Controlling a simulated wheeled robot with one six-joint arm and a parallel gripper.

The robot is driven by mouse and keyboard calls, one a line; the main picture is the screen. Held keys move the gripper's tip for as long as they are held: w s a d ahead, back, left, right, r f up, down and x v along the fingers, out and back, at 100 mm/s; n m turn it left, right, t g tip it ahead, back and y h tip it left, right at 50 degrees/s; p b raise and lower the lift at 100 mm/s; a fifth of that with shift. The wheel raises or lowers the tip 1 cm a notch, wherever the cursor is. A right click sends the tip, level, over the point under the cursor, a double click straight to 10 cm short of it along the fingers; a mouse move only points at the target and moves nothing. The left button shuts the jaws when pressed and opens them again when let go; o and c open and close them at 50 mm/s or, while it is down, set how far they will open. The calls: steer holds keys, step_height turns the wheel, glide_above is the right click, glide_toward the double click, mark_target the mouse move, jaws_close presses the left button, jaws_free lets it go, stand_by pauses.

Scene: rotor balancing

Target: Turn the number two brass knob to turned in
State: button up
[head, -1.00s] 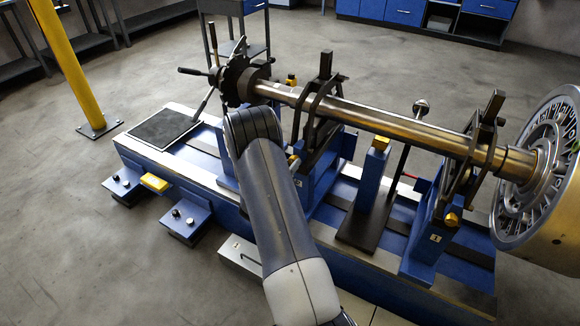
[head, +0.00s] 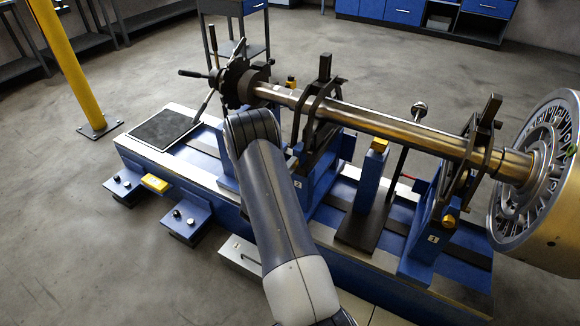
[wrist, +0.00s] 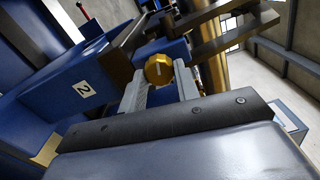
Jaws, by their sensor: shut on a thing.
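The number two brass knob (wrist: 158,70) is in the middle of the wrist view, with a pale mark on its face. It sits on the blue support that bears a white label "2" (wrist: 84,90). My gripper (wrist: 160,78) is shut on the knob, one grey finger on each side of it. In the head view the number two support (head: 299,184) stands behind my arm, and my arm hides the gripper and most or all of the knob there.
A long steel shaft (head: 400,122) runs above the supports to a large slotted rotor disc (head: 535,185) at the right. The number one support (head: 432,238) has its own brass knob (head: 448,221). Open floor lies left.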

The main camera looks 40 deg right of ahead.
steer(key=shift+n+p, duration=0.3)
steer(key=shift+n, duration=1.2)
steer(key=o, duration=1)
steer(key=shift+c, duration=0.2)
steer(key=shift+a, duration=0.1)
steer(key=v, duration=1)
steer(key=shift+s+a+p, duration=0.15)
steer(key=shift+a+p, duration=0.15)
steer(key=shift+p, duration=0.05)
steer(key=shift+d, duration=0.15)
